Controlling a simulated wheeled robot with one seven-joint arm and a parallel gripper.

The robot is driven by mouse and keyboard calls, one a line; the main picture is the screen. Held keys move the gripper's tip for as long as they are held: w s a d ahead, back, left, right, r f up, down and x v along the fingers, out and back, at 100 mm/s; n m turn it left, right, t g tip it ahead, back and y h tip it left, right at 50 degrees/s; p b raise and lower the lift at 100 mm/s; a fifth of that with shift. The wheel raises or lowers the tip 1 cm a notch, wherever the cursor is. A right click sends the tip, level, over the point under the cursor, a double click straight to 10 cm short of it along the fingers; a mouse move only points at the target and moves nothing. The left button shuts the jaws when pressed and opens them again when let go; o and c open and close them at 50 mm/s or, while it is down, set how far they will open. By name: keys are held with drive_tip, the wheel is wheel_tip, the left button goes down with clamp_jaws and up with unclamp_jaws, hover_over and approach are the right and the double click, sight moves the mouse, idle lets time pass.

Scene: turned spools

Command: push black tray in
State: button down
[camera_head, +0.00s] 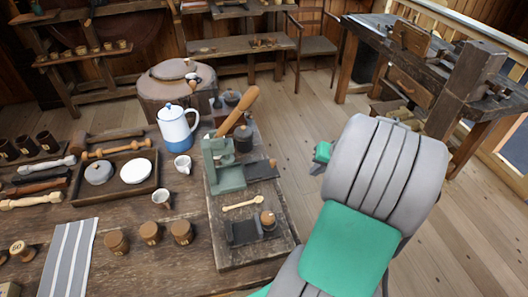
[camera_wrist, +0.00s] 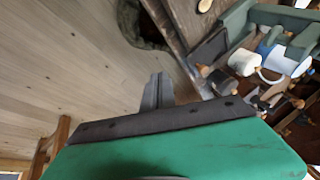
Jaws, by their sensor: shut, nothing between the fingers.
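The black tray (camera_head: 262,170) sticks out to the right from the base of a green machine (camera_head: 216,160) on a wooden board. A small wooden knob shows at its outer end. In the wrist view the black tray (camera_wrist: 211,47) juts out of the green machine (camera_wrist: 240,22) at the upper right. My gripper (camera_wrist: 158,80) is shut and empty. Its fingertips are left of the tray in the wrist view and apart from it, by the board's edge.
A blue-white pot (camera_head: 175,130) and cups (camera_head: 183,164) stand left of the machine.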

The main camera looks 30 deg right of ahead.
drive_tip(key=w+r+t, duration=0.1)
drive_tip(key=w+r, duration=0.2)
drive_tip(key=w, duration=0.2)
drive_tip(key=w+a+f+p, duration=0.2)
drive_tip(key=w+a+f, duration=0.2)
drive_tip(key=w+f, duration=0.4)
drive_tip(key=shift+f+t, duration=0.3)
drive_tip(key=shift+f, duration=0.15)
hover_over(256, 176)
drive_tip(key=shift+a+n, duration=0.15)
drive_tip(key=shift+n, duration=0.15)
